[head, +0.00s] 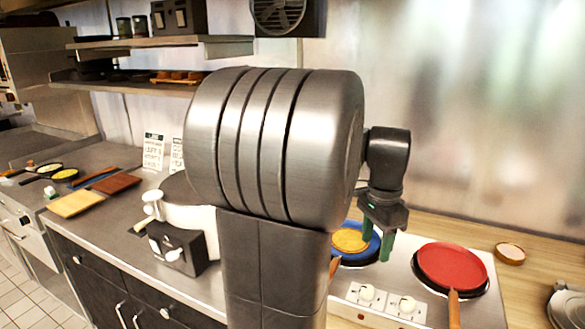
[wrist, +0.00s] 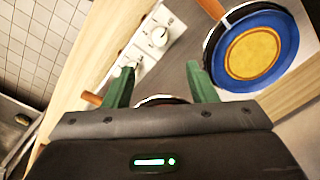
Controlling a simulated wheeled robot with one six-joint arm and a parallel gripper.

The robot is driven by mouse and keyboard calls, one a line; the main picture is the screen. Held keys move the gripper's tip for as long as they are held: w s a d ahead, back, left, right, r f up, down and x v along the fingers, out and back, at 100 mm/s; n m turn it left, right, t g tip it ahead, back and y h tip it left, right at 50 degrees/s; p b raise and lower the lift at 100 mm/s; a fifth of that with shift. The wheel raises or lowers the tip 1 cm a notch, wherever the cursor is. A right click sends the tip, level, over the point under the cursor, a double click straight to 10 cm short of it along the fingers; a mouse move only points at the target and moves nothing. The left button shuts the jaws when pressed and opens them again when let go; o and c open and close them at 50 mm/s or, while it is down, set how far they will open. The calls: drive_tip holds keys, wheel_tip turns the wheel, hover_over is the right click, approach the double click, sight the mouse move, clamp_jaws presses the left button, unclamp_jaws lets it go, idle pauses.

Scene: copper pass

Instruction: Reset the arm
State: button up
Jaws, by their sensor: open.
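My gripper (head: 377,240) is open, with its two green fingers pointing down over the cooktop, beside the blue pan. Nothing shows between the fingers in the wrist view (wrist: 159,72). The blue pan (head: 372,252) holds a round yellow item (head: 350,240) and is partly hidden by my arm. It is clear of the fingers at the upper right of the wrist view (wrist: 286,30). A red pan (head: 452,265) with a wooden handle sits to the right in the head view. Part of a round rim shows behind the gripper in the wrist view.
White control knobs (head: 406,306) line the cooktop's front. A small bowl (head: 510,253) and plates (head: 568,306) are at right. A dark machine (head: 178,250), cutting boards (head: 75,204) and small pans (head: 65,175) are on the left counter. Shelves (head: 130,85) hang above.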

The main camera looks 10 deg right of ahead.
sight(368, 288)
wheel_tip(368, 288, down, 13)
drive_tip(key=shift+f, duration=0.2)
idle(0.5)
